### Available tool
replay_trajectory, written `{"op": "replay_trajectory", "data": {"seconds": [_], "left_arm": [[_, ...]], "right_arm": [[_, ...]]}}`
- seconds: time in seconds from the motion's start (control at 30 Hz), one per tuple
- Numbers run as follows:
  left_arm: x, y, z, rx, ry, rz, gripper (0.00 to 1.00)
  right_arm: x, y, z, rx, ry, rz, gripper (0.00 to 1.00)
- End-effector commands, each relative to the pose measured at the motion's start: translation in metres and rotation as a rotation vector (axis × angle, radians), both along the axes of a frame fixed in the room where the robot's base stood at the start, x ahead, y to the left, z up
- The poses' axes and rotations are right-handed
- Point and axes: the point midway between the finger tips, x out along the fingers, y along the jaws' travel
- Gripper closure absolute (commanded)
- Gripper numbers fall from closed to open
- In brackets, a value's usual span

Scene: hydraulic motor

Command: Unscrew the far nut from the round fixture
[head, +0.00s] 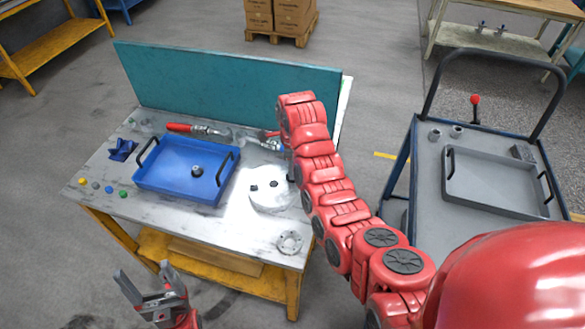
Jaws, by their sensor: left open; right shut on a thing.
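The round fixture (268,201) is a bright white disc near the right end of the table, with two small dark pieces, a left one (254,187) and a right one (273,184), on its top. My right gripper (291,172) points down at the fixture's far right edge, below the red arm. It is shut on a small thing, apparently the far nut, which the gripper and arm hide. My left gripper (148,284) is open and empty, in front of the table's near edge and well away from the fixture.
A blue tray (150,177) with a dark nut (197,171) inside stands left of the fixture. A grey ring (289,242) lies at the near right corner. Red-handled tools (192,128) lie at the back before a teal panel (220,80). A cart (430,165) stands to the right.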

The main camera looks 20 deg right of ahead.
Motion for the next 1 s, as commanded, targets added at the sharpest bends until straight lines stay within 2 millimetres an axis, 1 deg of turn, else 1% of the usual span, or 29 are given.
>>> {"op": "replay_trajectory", "data": {"seconds": [0.1,0.23,0.33,0.57,0.63,0.8,0.9,1.0], "left_arm": [[0.0,0.0,0.0021,0.0,0.0,0.0,0.22],[0.0,0.0,0.0029,0.0,0.0,0.0,0.22],[0.0,0.0,0.0029,0.0,0.0,0.0,0.22],[0.0001,0.0,0.0027,0.0,0.0,0.0,0.22],[0.0,-0.0001,0.0031,0.0,0.0,0.0,0.22],[0.0,0.0,0.0048,0.0,0.0,0.0,0.22],[0.0,0.0,0.0052,0.0,0.0,0.0,0.22],[-0.0001,0.0,0.0051,0.0,0.0,0.0,0.22]], "right_arm": [[0.0001,-0.0004,0.0012,-0.001,0.0,0.185,1.0],[0.0002,-0.0005,0.0013,-0.001,0.0,0.356,1.0],[0.0002,-0.0005,0.0012,-0.001,0.0,0.41,1.0],[0.0002,-0.0007,0.0011,-0.001,0.0,0.415,1.0],[0.0003,-0.0005,0.0014,-0.001,0.0,0.444,1.0],[0.0003,-0.0003,0.0021,-0.001,0.0,0.674,1.0],[0.0004,-0.0002,0.0022,-0.001,0.0,0.78,1.0],[0.0004,-0.0004,0.0021,-0.001,0.0,0.817,1.0]]}}
